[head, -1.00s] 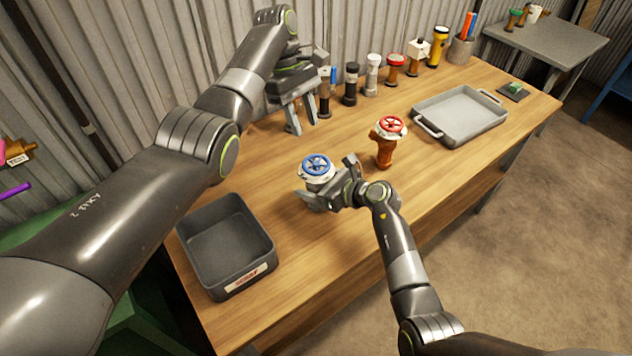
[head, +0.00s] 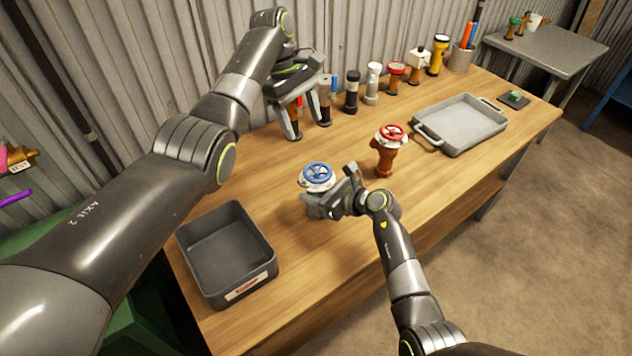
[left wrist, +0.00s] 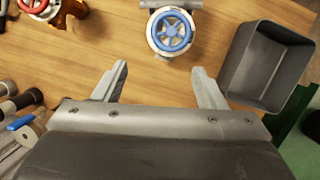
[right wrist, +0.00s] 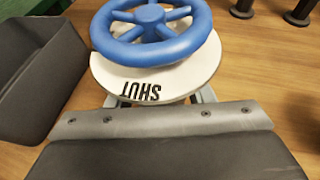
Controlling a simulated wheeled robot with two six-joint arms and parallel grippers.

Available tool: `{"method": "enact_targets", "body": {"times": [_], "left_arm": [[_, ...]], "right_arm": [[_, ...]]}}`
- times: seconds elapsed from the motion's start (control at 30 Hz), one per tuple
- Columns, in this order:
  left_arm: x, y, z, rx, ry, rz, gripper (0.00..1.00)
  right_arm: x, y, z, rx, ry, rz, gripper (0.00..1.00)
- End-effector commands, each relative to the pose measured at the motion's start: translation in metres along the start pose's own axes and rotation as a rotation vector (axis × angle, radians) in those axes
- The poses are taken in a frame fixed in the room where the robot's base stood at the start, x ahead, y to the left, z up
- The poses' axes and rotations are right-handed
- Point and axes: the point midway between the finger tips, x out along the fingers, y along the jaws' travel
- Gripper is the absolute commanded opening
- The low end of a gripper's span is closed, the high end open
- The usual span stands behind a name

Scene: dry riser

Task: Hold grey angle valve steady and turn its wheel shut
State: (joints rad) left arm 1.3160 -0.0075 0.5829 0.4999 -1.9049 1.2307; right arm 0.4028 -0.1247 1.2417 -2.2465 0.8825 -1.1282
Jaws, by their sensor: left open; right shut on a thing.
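The grey angle valve (head: 315,207) stands on the table with a blue wheel (head: 318,173) over a white disc. In the right wrist view the disc (right wrist: 150,88) reads "SHUT" beneath the blue wheel (right wrist: 152,25). My right gripper (head: 331,196) is shut on the valve's grey body below the disc; the disc hides most of the fingers in the right wrist view. My left gripper (head: 307,128) is open and empty, behind the valve and apart from it. The left wrist view shows its two fingers (left wrist: 160,70) spread, with the blue wheel (left wrist: 171,31) beyond them.
An orange-brown valve with a red wheel (head: 392,134) stands right of the grey valve. A dark bin (head: 227,249) is at front left and a grey tray (head: 459,148) at right. Several torches and fittings (head: 351,92) line the table's back edge near my left gripper.

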Motion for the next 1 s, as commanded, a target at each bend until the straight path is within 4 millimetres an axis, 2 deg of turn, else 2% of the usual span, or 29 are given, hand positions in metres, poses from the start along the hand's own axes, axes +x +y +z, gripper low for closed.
{"method": "enact_targets", "body": {"times": [0.03, 0.13, 0.2, 0.27, 0.37, 0.57, 0.8, 1.0], "left_arm": [[-0.013, 0.005, -0.010, 0.003, 0.035, 0.054, 0.72], [-0.042, 0.017, -0.031, 0.014, 0.119, 0.198, 0.83], [-0.061, 0.024, -0.047, 0.018, 0.168, 0.314, 0.83], [-0.068, 0.026, -0.058, 0.015, 0.179, 0.414, 0.83], [-0.051, 0.024, -0.066, -0.016, 0.104, 0.546, 0.83], [0.005, 0.004, -0.062, -0.129, -0.148, 0.684, 0.83], [0.062, -0.034, -0.049, -0.319, -0.477, 0.800, 0.83], [0.093, -0.074, -0.040, -0.507, -0.747, 0.880, 0.83]], "right_arm": [[0.000, -0.001, 0.000, -0.001, 0.000, -0.001, 0.08], [0.000, -0.001, 0.000, -0.001, 0.000, -0.001, 0.08], [0.000, -0.001, 0.000, -0.001, 0.000, -0.001, 0.08], [0.000, -0.001, 0.000, -0.001, 0.000, -0.001, 0.08], [0.000, -0.001, 0.000, -0.001, 0.000, -0.001, 0.07], [0.000, 0.000, 0.000, -0.001, 0.000, -0.001, 0.07], [0.000, -0.001, 0.000, -0.001, 0.000, -0.001, 0.07], [0.000, 0.000, 0.000, -0.001, 0.000, -0.001, 0.07]]}}
